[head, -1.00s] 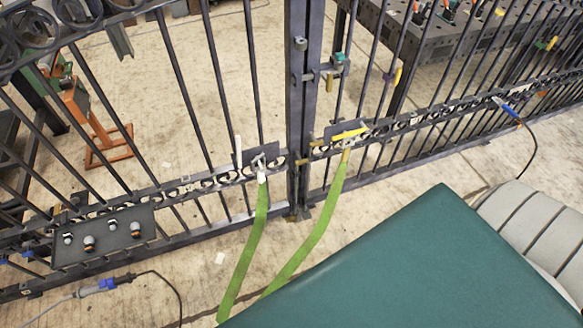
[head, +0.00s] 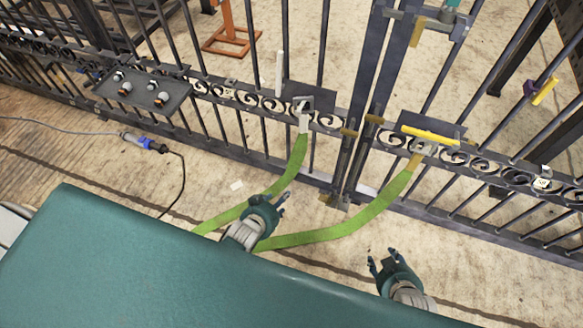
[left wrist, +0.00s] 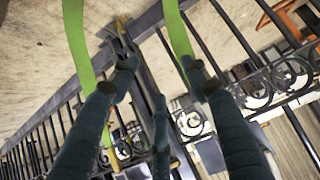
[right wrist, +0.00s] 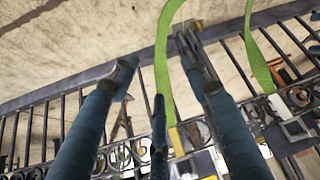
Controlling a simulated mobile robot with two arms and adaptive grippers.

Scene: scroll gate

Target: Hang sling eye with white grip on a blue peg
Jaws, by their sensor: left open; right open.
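The green sling has an eye with a white grip (head: 304,124), at a dark plate (head: 308,98) on the left gate leaf. Its other end has a yellow grip (head: 415,163) at the right leaf's plate. The green band (head: 330,236) droops between them, partly behind my left gripper and the teal surface. My left gripper (head: 280,204) is open, below the white grip and close to the band; I cannot tell if they touch. My right gripper (head: 382,258) is open and empty, below the yellow grip. In the right wrist view, the band (right wrist: 165,60) passes beyond its fingers. I cannot identify a blue peg.
A teal padded surface (head: 130,250) fills the lower left. A white upright bar (head: 279,72) and a yellow bar (head: 430,136) stand out at the plates. A panel with knobs (head: 140,95) is on the left fence. A blue plug (head: 150,144) with cable lies on the floor.

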